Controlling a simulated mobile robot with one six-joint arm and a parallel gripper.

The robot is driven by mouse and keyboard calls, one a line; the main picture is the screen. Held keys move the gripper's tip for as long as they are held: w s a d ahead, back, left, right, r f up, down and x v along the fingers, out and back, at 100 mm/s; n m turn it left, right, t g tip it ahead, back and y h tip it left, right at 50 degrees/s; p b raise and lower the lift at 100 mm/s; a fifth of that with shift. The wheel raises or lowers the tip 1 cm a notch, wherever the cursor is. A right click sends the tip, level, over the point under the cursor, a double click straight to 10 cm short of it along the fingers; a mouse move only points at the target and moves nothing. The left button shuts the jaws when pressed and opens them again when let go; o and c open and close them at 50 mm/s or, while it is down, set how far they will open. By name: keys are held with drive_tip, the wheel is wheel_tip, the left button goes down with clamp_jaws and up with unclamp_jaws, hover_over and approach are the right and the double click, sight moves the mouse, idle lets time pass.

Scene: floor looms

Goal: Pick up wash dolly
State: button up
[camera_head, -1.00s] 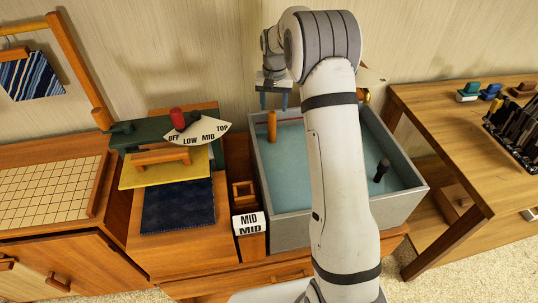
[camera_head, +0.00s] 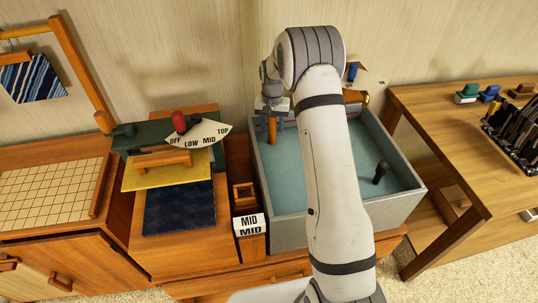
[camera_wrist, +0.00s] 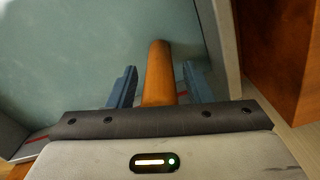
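The wash dolly shows as an upright orange wooden handle (camera_head: 272,130) at the back left of the grey basin (camera_head: 400,212), which holds pale blue-green water. My gripper (camera_head: 271,114) is over the top of this handle, pointing down. In the wrist view the handle (camera_wrist: 158,75) stands between my two blue-grey fingers (camera_wrist: 158,88), with a narrow gap on each side, so the gripper looks open around it. The dolly's lower end is hard to make out. My arm hides the middle of the basin.
A dark peg (camera_head: 380,172) stands in the basin at right. The basin's grey walls are close to my gripper. A wooden table (camera_head: 450,135) stands at right.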

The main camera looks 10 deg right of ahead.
clamp_jaws()
drive_tip(key=shift+r, duration=0.2)
idle(0.5)
